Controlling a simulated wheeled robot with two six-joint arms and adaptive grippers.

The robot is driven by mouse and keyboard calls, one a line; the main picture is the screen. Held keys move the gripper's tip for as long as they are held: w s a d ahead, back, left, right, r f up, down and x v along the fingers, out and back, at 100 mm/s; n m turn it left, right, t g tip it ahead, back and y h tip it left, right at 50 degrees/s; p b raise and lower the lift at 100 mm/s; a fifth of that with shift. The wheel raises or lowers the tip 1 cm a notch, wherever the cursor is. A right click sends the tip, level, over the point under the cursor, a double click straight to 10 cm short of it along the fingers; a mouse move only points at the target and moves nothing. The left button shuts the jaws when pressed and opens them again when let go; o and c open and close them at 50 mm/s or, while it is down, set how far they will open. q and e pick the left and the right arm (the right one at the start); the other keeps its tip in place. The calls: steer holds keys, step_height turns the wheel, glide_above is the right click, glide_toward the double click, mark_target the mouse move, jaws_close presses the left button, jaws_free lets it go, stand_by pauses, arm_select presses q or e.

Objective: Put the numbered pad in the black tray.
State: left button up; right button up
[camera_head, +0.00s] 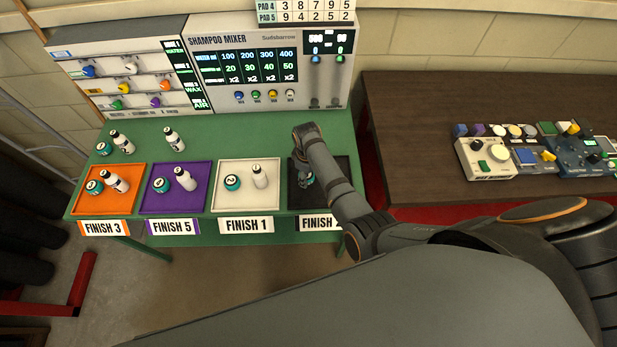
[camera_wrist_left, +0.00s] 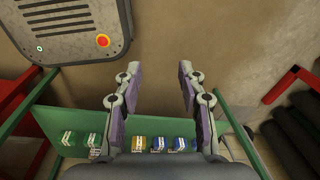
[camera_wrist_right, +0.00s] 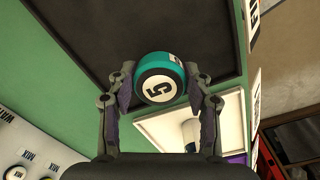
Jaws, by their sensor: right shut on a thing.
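My right gripper (camera_wrist_right: 160,72) is shut on a round teal pad (camera_wrist_right: 161,84) whose white face reads 5. In the right wrist view the pad is between the fingertips, in front of the dark surface of the black tray (camera_wrist_right: 165,28). In the head view my right gripper (camera_head: 305,178) is over the black tray (camera_head: 301,204), at the right end of the green table. My forearm hides part of this tray, and I cannot tell whether the pad touches it. My left gripper (camera_wrist_left: 158,74) is open and empty; it is out of the head view.
The orange tray (camera_head: 82,208), purple tray (camera_head: 150,207) and white tray (camera_head: 240,205) each hold a teal pad and a bottle. A loose pad (camera_head: 103,148) and bottles stand behind. The shampoo mixer (camera_head: 265,70) backs the table; a brown table (camera_head: 420,120) is right.

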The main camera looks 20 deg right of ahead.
mark_target(308, 178)
step_height(308, 178, down, 3)
steer(key=shift+w+f+b, duration=0.1)
steer(key=shift+w+b, duration=0.05)
steer(key=shift+b, duration=0.35)
arm_select(q)
steer(key=w+f, duration=0.2)
steer(key=w, duration=0.4)
arm_select(e)
steer(key=shift+w+r, duration=0.15)
steer(key=shift+r, duration=0.1)
steer(key=shift+c, duration=0.5)
steer(key=o, duration=1)
steer(key=shift+f, duration=0.2)
steer(key=shift+o, duration=0.2)
steer(key=shift+r, duration=0.1)
steer(key=shift+r+p, duration=0.3)
steer(key=shift+p, duration=0.05)
step_height(308, 178, up, 7)
steer(key=p, duration=0.7)
steer(key=shift+p, duration=0.3)
arm_select(q)
step_height(308, 178, up, 7)
steer(key=s, duration=0.2)
steer(key=shift+d+b, duration=0.15)
steer(key=shift+b, duration=0.25)
arm_select(e)
steer(key=shift+a+r, duration=0.1)
steer(key=shift+r, duration=2.25)
arm_select(q)
steer(key=shift+s, duration=0.15)
